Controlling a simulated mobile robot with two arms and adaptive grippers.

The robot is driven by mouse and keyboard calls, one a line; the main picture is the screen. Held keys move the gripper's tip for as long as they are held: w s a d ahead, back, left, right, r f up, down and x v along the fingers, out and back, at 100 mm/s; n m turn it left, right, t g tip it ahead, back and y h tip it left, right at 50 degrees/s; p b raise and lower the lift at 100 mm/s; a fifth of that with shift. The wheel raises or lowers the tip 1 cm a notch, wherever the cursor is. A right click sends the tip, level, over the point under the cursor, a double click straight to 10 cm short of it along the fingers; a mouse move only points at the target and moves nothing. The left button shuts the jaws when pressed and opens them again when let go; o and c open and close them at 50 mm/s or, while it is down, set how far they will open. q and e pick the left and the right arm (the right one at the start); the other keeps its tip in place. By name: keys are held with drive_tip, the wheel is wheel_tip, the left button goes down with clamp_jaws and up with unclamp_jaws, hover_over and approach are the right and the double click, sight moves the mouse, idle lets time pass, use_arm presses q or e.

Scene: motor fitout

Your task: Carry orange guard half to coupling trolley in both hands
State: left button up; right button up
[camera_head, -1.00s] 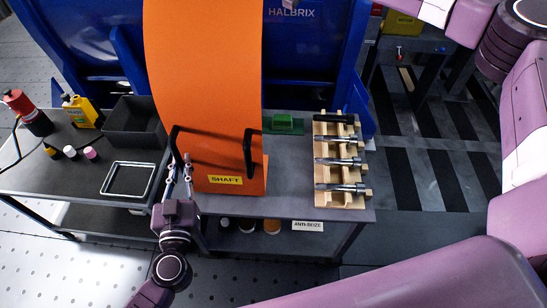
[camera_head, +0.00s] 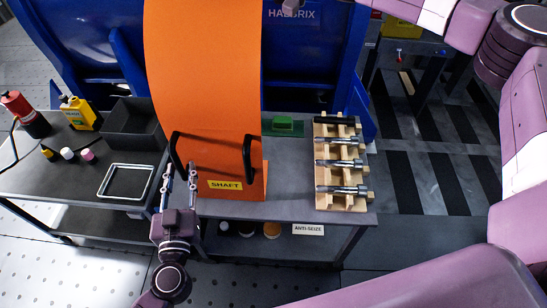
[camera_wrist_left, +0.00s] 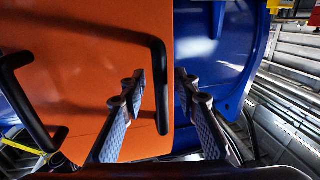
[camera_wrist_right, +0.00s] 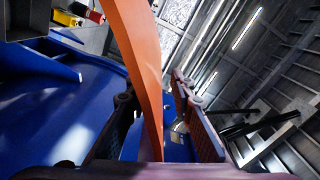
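The orange guard half (camera_head: 205,80) is a tall curved sheet with a SHAFT label and two black handles. Its lower end is at a grey-topped bench (camera_head: 290,180); I cannot tell if this is the coupling trolley. My left gripper (camera_head: 180,168) is open just in front of the guard's left handle (camera_head: 175,150). In the left wrist view a black handle (camera_wrist_left: 161,90) lies in line with the gap between the parted fingers (camera_wrist_left: 165,100). In the right wrist view my right gripper (camera_wrist_right: 158,98) is open, with the guard's edge (camera_wrist_right: 140,50) between its fingers, nearer the left one.
At left are a wire-rimmed tray (camera_head: 126,181), a dark bin (camera_head: 130,125) and bottles. A blue HALBRIX machine (camera_head: 310,60) stands behind.

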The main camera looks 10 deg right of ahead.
drive_tip(key=shift+s, duration=0.1)
use_arm(q)
drive_tip(key=s+a, duration=0.1)
drive_tip(key=s, duration=1)
drive_tip(key=shift+a, duration=0.15)
use_arm(e)
drive_tip(key=v, duration=1.2)
